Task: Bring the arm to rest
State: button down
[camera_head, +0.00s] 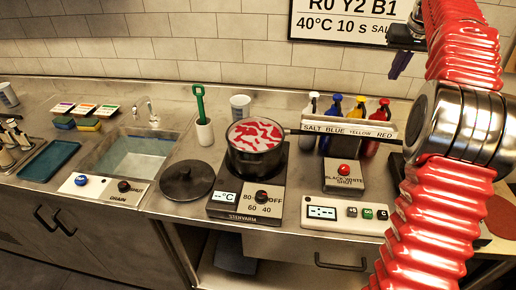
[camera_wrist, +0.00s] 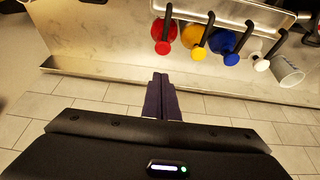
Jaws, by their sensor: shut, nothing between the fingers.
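My arm, in a red ribbed sleeve with a metal joint, rises along the right side of the head view.
A pot (camera_head: 256,150) with red and white contents stands on the hotplate (camera_head: 232,203). Several colour bottles (camera_head: 333,111) stand behind a labelled rack (camera_head: 348,129). The lid (camera_head: 187,180), sink (camera_head: 135,155) and green-handled brush (camera_head: 202,115) are left. Air around the gripper looks free.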

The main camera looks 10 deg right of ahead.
jog(key=shift+a, duration=0.1)
dwell(0.3)
jog(key=s+a+n, duration=0.1)
jog(key=s+a, duration=0.7)
jog(key=a, duration=0.2)
jog(key=s+a, duration=0.8)
jog(key=a, duration=0.3)
jog(key=s+a+f, duration=0.3)
jog(key=s+f, duration=0.1)
jog(key=s, duration=0.2)
jog(key=s+a+f+n, duration=0.1)
jog(key=s+a+f, duration=0.3)
jog(key=s, duration=0.3)
jog(key=s+a+f+n+t+y, duration=0.1)
jog(key=s+a+f, duration=0.2)
jog(key=s+f, duration=0.2)
jog(key=shift+s+a+f, duration=0.25)
jog(key=shift+s+f, duration=0.05)
jog(key=shift+s, duration=0.85)
